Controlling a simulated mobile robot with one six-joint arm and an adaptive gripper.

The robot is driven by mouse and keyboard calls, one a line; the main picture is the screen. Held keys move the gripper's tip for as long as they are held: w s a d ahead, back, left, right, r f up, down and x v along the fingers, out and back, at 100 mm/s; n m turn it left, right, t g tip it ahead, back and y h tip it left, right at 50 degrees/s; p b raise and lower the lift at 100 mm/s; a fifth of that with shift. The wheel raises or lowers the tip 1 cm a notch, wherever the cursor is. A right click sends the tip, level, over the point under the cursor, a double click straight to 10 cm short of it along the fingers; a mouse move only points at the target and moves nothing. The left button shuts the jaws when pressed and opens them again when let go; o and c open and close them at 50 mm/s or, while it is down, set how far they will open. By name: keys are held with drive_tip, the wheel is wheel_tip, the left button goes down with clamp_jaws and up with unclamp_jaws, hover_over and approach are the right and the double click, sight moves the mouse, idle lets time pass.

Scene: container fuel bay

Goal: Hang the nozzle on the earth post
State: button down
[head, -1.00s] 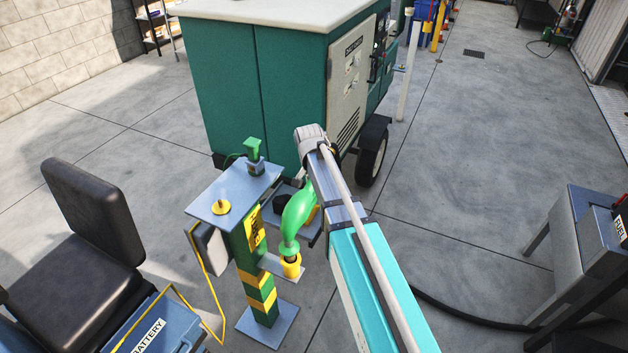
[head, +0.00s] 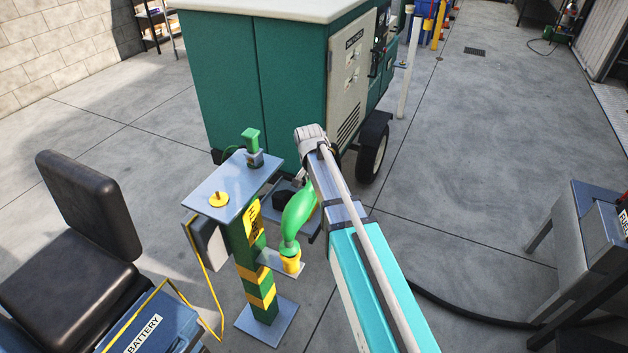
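The earth post (head: 249,262) is a green column with yellow bands, a grey top plate and a grey foot. A small side bracket (head: 272,260) on it carries a yellow cup (head: 292,265). The green nozzle (head: 298,215) hangs upright beside my arm, with its lower end at the mouth of the cup. I cannot tell how far it sits inside or whether it only overlaps the cup in this view. My gripper is hidden behind my arm, so its grip on the nozzle does not show.
The top plate (head: 226,188) bears a yellow knob (head: 218,199) and a green clamp-like piece (head: 252,145). A black seat (head: 85,220) and blue battery box (head: 150,325) stand left. A green generator (head: 270,85) stands behind.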

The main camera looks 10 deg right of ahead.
drive_tip(key=shift+f+b, duration=0.7)
drive_tip(key=shift+f, duration=0.1)
drive_tip(key=shift+c, duration=1.1)
unclamp_jaws()
drive_tip(key=shift+r, duration=0.15)
